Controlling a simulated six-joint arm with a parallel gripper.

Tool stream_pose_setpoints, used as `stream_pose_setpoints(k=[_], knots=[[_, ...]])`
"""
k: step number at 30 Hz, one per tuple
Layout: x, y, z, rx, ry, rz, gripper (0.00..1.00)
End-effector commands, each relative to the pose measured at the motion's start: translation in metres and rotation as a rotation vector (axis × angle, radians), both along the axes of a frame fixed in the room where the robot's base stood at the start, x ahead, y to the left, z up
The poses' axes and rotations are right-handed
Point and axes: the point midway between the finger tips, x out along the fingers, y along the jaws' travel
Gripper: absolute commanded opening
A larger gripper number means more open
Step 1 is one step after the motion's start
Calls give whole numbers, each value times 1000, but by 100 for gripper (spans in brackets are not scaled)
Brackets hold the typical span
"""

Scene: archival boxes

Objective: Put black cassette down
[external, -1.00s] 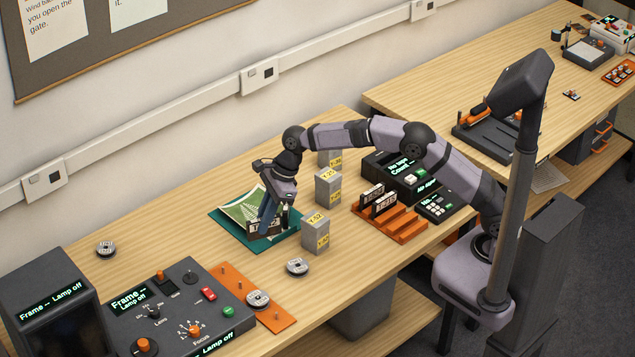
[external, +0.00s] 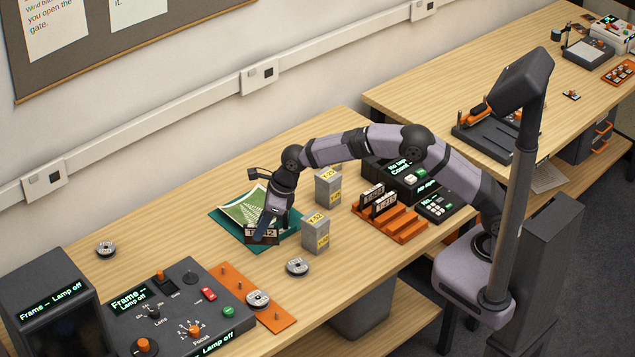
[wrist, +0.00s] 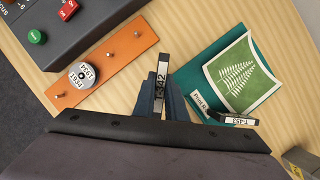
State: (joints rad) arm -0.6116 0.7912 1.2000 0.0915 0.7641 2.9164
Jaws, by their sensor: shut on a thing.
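My gripper (external: 262,236) is shut on a black cassette (external: 273,239) with a white label, over the front edge of the teal mat (external: 222,217). In the wrist view the held cassette (wrist: 162,72) sits upright between my two fingers, its label ending in 342. I cannot tell whether it touches the surface below. A second black cassette (wrist: 232,119) with a white label is at the teal mat's edge in the wrist view, to the right of my fingers. Two more black cassettes (external: 372,194) stand in the orange rack (external: 405,233).
A green fern print (external: 240,208) lies on the mat. Grey boxes with yellow labels (external: 315,233) stand close to the right of my gripper. A round reel (external: 297,267) lies in front. A dark control panel (external: 165,310) and orange peg strip (external: 275,318) are at front left. Bare wood lies left of the mat.

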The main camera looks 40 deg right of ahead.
Motion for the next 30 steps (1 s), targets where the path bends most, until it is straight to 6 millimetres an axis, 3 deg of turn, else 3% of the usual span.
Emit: stream_pose_setpoints(k=[6,14,24,30], knots=[[0,0,-26,1,1,0,0],[0,0,-33,1,1,-1,0],[0,0,-67,0,1,0,0],[0,0,-69,1,-1,0,0]])
